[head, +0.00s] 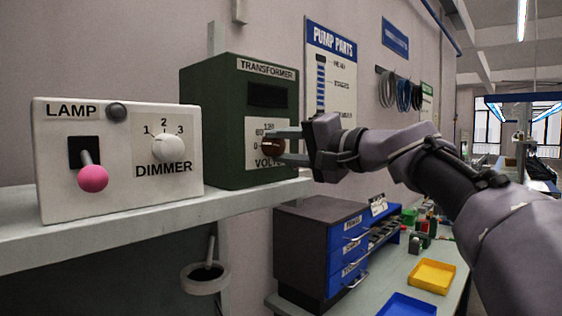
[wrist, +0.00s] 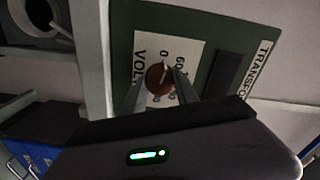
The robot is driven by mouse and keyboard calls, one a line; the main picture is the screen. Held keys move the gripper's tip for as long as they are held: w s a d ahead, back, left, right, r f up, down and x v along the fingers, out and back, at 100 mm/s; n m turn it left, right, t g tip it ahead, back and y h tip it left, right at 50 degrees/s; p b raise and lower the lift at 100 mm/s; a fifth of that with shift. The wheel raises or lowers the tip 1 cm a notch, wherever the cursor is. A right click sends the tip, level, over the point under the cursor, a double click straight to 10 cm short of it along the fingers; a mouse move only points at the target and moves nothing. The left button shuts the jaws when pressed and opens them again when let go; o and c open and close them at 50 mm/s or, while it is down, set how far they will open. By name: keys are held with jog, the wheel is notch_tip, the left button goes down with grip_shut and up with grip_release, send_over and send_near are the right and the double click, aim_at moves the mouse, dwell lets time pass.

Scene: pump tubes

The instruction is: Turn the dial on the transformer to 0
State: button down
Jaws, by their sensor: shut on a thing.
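The transformer (head: 215,125) is a dark green box on the shelf, with a dark window and a white voltage plate. Its round red-brown dial (head: 271,147) sits on that plate, partly covered by my gripper in the head view. The dial also shows in the wrist view (wrist: 160,79), between the two fingers, with the 0 label just above it in that picture. My gripper (head: 274,145) reaches in from the right and is shut on the dial, one finger on each side.
A white lamp box (head: 118,190) with a pink-knobbed lever (head: 93,178) and a white dimmer knob (head: 167,148) stands left of the transformer on the shelf (head: 130,217). Below right, a bench holds a drawer unit (head: 310,237) and a yellow tray (head: 432,275).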

jog(key=shift+n+b, duration=0.8)
jog(key=shift+n, duration=0.4)
jog(key=c, duration=0.9)
grip_release()
jog(key=shift+c, duration=0.2)
jog(key=v, duration=1.7)
jog(key=shift+d, duration=0.2)
jog(key=shift+s, duration=0.1)
